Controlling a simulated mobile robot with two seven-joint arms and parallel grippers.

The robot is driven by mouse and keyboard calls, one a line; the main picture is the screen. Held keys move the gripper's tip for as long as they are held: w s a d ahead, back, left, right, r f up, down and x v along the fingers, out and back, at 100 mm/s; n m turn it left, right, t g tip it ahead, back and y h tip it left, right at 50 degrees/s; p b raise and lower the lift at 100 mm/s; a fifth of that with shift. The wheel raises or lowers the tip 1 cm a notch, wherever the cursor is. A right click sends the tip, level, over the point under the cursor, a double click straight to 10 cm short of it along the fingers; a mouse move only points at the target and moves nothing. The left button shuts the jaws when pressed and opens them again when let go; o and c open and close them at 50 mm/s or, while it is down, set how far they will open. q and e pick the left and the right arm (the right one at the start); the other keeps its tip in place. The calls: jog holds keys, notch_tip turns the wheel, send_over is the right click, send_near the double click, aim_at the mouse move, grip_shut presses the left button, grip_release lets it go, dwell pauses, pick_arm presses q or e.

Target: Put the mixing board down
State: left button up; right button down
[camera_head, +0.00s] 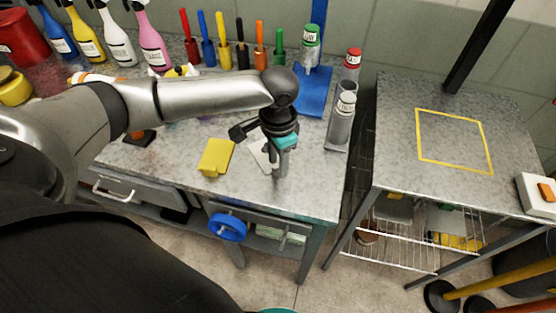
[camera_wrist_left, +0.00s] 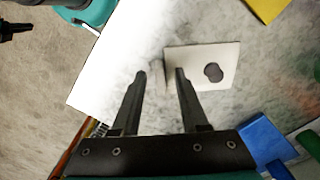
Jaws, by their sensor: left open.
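The mixing board is a small whitish plate with a dark grey blob, seen in the left wrist view (camera_wrist_left: 226,55) lying flat on or just above the grey table. In the head view the board (camera_head: 262,155) is partly hidden behind my left gripper (camera_head: 279,170). My left gripper also shows in the left wrist view (camera_wrist_left: 160,75), with its two fingers apart and the board's near edge by the right fingertip. Whether a finger touches the board I cannot tell. My right gripper cannot be made out.
A yellow pad (camera_head: 216,157) lies left of the gripper. Coloured tools and spray bottles line the back. A second table (camera_head: 400,130) has a yellow outlined square (camera_head: 455,112), empty inside.

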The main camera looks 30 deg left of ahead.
pick_arm(q)
notch_tip(320, 180, up, 12)
jog(key=p, duration=0.2)
dwell(0.5)
